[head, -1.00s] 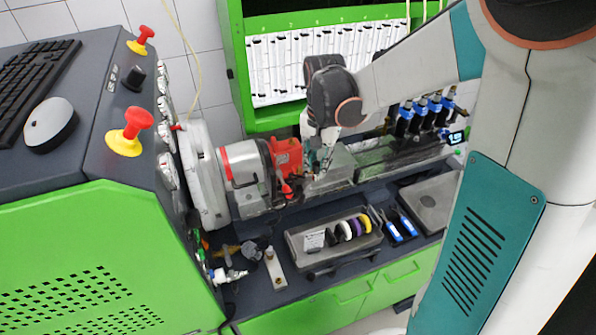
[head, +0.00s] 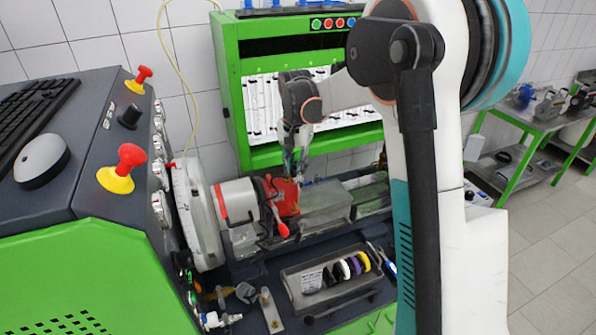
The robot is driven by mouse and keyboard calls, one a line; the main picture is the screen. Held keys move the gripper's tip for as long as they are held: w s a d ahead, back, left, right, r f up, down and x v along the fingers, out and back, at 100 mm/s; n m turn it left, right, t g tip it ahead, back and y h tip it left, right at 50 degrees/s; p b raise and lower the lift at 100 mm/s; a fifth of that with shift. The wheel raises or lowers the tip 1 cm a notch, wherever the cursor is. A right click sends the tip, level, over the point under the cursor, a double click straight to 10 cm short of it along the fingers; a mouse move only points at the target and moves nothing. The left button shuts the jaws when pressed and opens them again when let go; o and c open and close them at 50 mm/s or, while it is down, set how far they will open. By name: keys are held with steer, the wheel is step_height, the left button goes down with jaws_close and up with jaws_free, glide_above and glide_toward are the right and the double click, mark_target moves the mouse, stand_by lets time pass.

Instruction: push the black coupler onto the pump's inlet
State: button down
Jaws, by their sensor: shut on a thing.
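My gripper (head: 297,174) points down above the testbench, close to the upper right side of a red part (head: 284,197) with a red lever. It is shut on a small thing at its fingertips. That thing looks like the black coupler, but it is too small and hidden to tell for sure. The pump's inlet cannot be made out; the area around the red part is small and partly behind my fingers. I cannot tell whether the held thing touches anything.
A large white round housing (head: 196,218) and a white cylinder (head: 239,200) stand left of the red part. A grey tray (head: 318,303) with black, white, purple and yellow rings lies in front. A green cabinet (head: 228,100) stands behind. My arm covers the bench's right side.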

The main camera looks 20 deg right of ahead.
step_height(320, 180, down, 8)
steer(key=b, duration=0.5)
steer(key=shift+b, duration=0.4)
steer(key=shift+f+b, duration=1.15)
steer(key=shift+f, duration=0.15)
stand_by(1.9)
steer(key=c, duration=1.4)
jaws_free()
steer(key=shift+s, duration=0.1)
steer(key=o, duration=0.4)
steer(key=shift+r, duration=0.1)
steer(key=shift+c, duration=0.2)
